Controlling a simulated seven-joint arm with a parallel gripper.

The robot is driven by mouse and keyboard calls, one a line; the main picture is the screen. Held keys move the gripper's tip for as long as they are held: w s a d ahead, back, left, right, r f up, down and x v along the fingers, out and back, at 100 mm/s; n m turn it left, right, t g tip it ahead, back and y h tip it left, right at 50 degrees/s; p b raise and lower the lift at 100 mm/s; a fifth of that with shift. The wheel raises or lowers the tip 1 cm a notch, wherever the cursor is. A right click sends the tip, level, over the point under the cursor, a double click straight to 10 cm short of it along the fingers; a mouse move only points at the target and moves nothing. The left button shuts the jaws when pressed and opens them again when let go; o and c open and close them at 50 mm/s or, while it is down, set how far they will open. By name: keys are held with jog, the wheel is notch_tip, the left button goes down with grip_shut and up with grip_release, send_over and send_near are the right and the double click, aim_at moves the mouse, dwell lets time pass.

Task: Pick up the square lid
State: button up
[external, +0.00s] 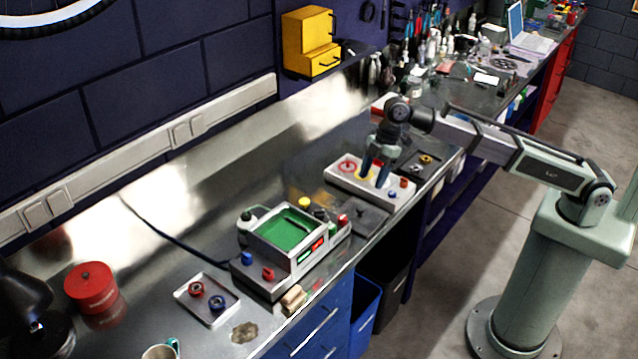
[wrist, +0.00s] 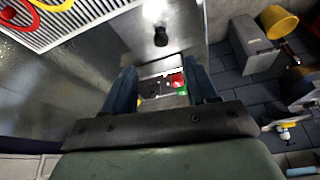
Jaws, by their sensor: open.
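The square lid appears to be the dark grey square plate (external: 364,217) lying flat on the metal bench near its front edge, between the white board and the green-topped device. In the wrist view, a dark knob (wrist: 160,37) stands up from a shiny grey surface, probably the lid, whose outline is unclear there. My gripper (external: 375,173) points down over the white board, behind and right of the plate. Its two blue fingers also show in the wrist view (wrist: 162,82), apart with nothing held between them. They do not touch the plate.
The white board (external: 340,178) with coloured rings and pegs is under my gripper. The device with a green top (external: 288,228) stands left of the plate. A small tray (external: 222,313) holds red and blue parts farther left. The bench's front edge is close to the plate.

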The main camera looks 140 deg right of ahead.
aim_at(361, 208)
jog(key=shift+x, duration=5.05)
jog(key=shift+a, duration=0.1)
grip_shut()
